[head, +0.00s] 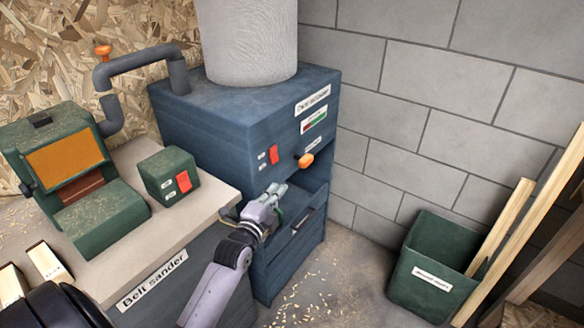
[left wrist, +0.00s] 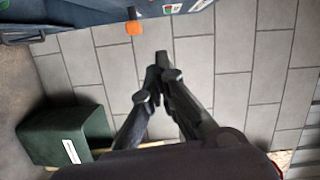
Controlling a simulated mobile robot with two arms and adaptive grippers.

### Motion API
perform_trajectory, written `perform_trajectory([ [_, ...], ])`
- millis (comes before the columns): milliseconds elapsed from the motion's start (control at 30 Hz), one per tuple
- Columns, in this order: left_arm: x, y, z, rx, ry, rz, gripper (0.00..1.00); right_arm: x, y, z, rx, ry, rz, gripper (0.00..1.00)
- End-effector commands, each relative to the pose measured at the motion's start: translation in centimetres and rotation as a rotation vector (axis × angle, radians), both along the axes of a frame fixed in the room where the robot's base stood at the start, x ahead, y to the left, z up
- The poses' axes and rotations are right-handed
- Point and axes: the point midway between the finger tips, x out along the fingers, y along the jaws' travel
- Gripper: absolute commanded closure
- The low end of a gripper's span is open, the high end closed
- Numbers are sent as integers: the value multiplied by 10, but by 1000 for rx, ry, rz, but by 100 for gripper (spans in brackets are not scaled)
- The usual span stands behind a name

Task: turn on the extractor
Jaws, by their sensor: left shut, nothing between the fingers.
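The extractor is a blue cabinet (head: 205,125) with a large pale drum on top. Its front carries a red rocker switch (head: 273,155) with small white labels beside it, a red-and-green gauge strip and an orange-tipped lever (head: 304,160). The lever's orange tip also shows in the left wrist view (left wrist: 134,28), near the cabinet's edge. My left gripper (head: 276,190) is shut and empty, just below the red switch in the head view. It also shows in the left wrist view (left wrist: 163,66), apart from the lever. My right gripper is not in view.
A bench (head: 205,205) labelled "Belt sander" bears a green sander (head: 95,215) and a green box with its own red switch (head: 184,181). A grey pipe with an orange handle (head: 103,52) rises behind. A green bin (head: 425,285) with planks stands right, by the block wall.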

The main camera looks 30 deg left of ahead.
Motion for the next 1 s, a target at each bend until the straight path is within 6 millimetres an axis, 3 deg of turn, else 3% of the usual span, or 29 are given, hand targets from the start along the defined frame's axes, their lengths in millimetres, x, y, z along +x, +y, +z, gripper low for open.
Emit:
perform_trajectory([
  [333, 9, 1, 0, -1, 0, 0, 100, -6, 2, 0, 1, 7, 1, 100],
  [467, 29, 5, 0, -2, -1, 0, 100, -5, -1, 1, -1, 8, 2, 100],
  [800, 100, 16, -3, -4, -1, 0, 100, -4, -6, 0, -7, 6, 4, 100],
  [1000, 101, 45, -8, 2, 3, 0, 100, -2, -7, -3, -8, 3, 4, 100],
])
